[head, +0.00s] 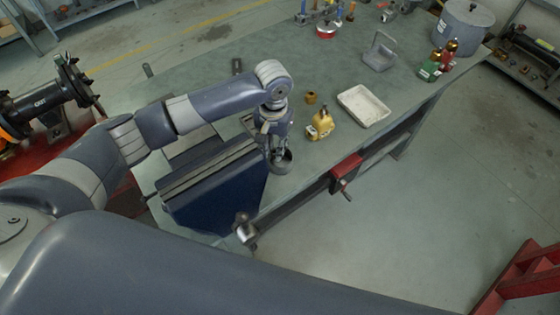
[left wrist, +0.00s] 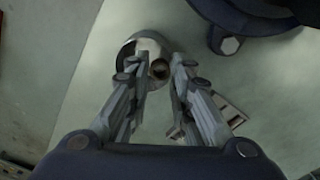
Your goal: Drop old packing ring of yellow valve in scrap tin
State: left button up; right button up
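My left gripper (head: 277,152) points down at the round grey scrap tin (head: 281,163) near the bench's front edge, its fingertips at the tin's mouth. In the left wrist view the tin (left wrist: 126,62) lies beyond the fingertips (left wrist: 160,66). A small brownish ring (left wrist: 158,69), likely the old packing ring, shows between the fingertips. A narrow gap separates the fingers; I cannot tell whether they touch the ring or it lies in the tin. The yellow valve (head: 320,125) stands on the bench right of the gripper. My right gripper is not in view.
A blue vise (head: 215,185) is just left of the tin. A small brass piece (head: 311,98) and a white tray (head: 364,105) are beyond the valve. A red clamp (head: 346,172) sits on the bench's front edge.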

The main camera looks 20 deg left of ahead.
pick_arm(q)
jog(key=shift+o, duration=0.9)
jog(key=shift+r, duration=0.1)
notch_tip(320, 180, up, 12)
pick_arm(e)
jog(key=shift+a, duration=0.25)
